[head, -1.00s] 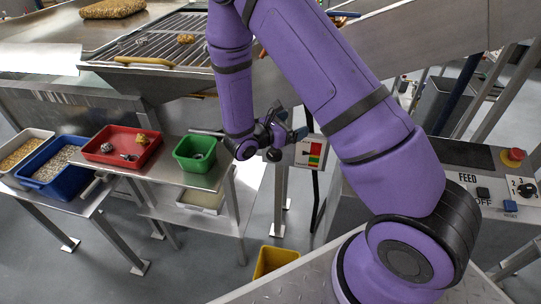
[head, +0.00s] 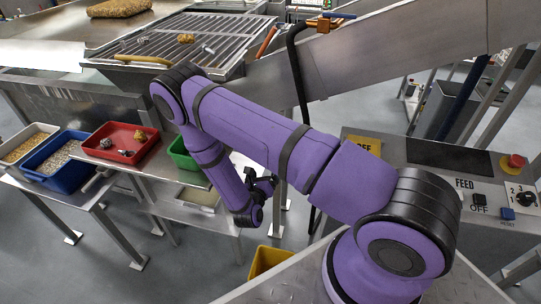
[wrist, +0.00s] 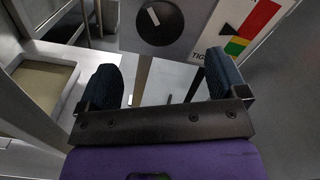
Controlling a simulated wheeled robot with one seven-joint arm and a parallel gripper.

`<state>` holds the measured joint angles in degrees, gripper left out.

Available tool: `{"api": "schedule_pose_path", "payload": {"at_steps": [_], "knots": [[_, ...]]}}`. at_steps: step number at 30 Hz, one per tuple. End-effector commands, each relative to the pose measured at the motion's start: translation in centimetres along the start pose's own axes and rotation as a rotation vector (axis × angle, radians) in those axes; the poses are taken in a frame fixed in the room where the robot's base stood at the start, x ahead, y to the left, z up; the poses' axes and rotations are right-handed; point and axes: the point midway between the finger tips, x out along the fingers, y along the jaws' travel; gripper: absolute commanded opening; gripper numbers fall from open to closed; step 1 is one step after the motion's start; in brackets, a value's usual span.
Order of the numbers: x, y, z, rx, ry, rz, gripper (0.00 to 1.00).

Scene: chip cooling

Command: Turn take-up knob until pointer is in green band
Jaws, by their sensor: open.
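The take-up knob (wrist: 160,22) is a round black disc with a white line on it, at the top of the wrist view. Right of it is a scale with a red band (wrist: 262,18), a thin yellow band and a green band (wrist: 235,48). The black pointer (wrist: 228,29) sits beside the lower part of the red, outside the green. My gripper (wrist: 163,78) is open and empty, its dark pads apart, below the knob in the picture; the knob is not between them. In the head view my gripper (head: 264,186) hangs low, and my arm hides the knob panel.
A red tray (head: 103,157), a blue bin (head: 52,178) and a green bin (head: 180,155) stand on tables at left. A yellow bin (head: 266,262) is on the floor. A control panel with a red button (head: 514,161) is at right. A sloped metal chute (head: 370,60) runs behind.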

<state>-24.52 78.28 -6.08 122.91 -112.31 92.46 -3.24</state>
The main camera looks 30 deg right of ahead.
Motion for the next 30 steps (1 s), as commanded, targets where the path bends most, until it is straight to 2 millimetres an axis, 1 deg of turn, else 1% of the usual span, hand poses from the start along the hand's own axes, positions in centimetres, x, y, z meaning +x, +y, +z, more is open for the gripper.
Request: {"api": "schedule_pose_path", "payload": {"at_steps": [5, 12, 18, 24, 30], "knots": [[2.5, -0.2, 0.0, 0.001, 0.001, -0.005, 0.91], [6.8, -0.1, 0.0, 0.003, 0.000, -0.006, 0.91], [9.3, -0.1, 0.0, 0.002, 0.002, -0.004, 0.91], [10.3, -0.1, 0.0, 0.001, 0.001, -0.003, 0.91], [10.3, -0.1, 0.1, 0.001, 0.001, -0.003, 0.91]]}}
